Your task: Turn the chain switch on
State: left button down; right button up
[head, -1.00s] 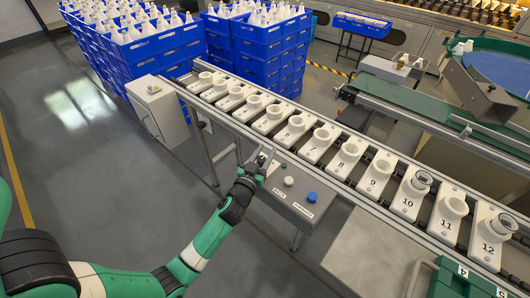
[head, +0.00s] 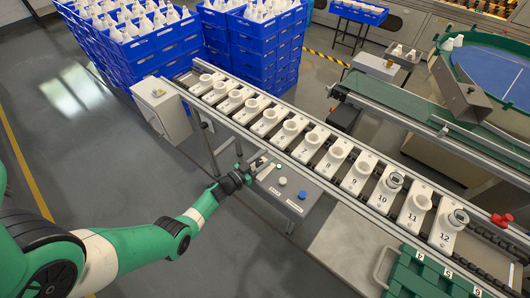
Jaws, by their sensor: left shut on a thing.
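The grey control box (head: 312,187) stands at the front edge of the chain conveyor. It carries a white button (head: 282,181) and a blue button (head: 303,195). My left gripper (head: 260,166) is at the box's left end, shut on the chain switch there. The fingers cover the switch, so its position cannot be told. My right gripper is not in view.
The conveyor (head: 318,153) carries numbered white holders; holders 10 and 12 hold a bulb-like piece. A grey cabinet (head: 160,108) stands left of the box. Green crates (head: 420,275) are at lower right, stacked blue crates (head: 140,60) at the back. The floor at left is clear.

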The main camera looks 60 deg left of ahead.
pick_arm(q)
jog(key=shift+r+m+h, duration=0.2)
jog(key=shift+m+h, duration=0.3)
jog(key=shift+h, duration=0.3)
jog(key=shift+d, duration=0.15)
jog(key=c, duration=0.8)
grip_release()
jog(key=o, duration=0.4)
jog(key=shift+f, duration=0.1)
jog(key=shift+c, duration=0.2)
jog(key=shift+s, duration=0.35)
jog(key=s+d+p, duration=0.2)
jog(key=s+p, duration=0.2)
jog(key=s, duration=0.6)
jog(key=shift+s, duration=0.4)
